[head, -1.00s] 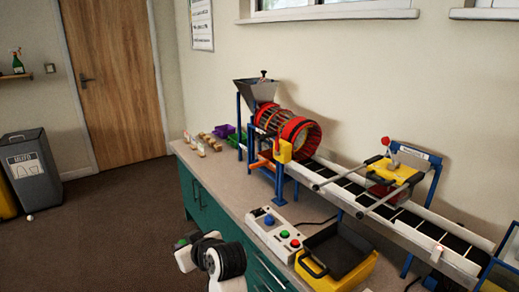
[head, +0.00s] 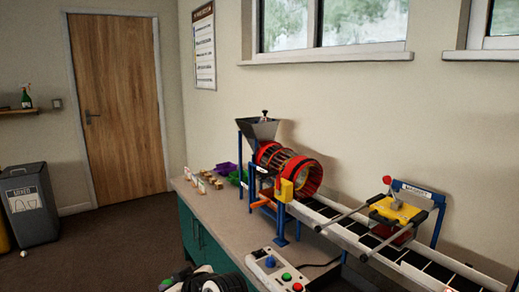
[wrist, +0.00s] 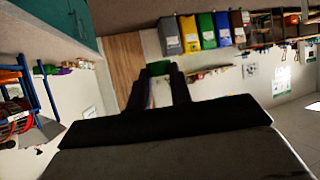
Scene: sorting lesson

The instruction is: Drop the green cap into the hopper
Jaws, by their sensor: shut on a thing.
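The green cap (wrist: 158,68) shows in the wrist view, between the tips of my gripper (wrist: 160,76). The two dark fingers are shut on it. In the head view, only part of my wrist shows at the bottom edge, and the held cap cannot be made out clearly there. The hopper (head: 258,130) is a grey, open-topped funnel on a blue frame, at the left end of the machine on the bench. My gripper is apart from it, on the near side of the bench. The inside of the hopper is hidden.
A red drum (head: 300,172) stands right of the hopper, and a conveyor (head: 375,240) runs from it to the right. Purple (head: 225,169) and green trays lie left of the hopper. A control box (head: 275,270) sits at the bench's front. Floor at left is open.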

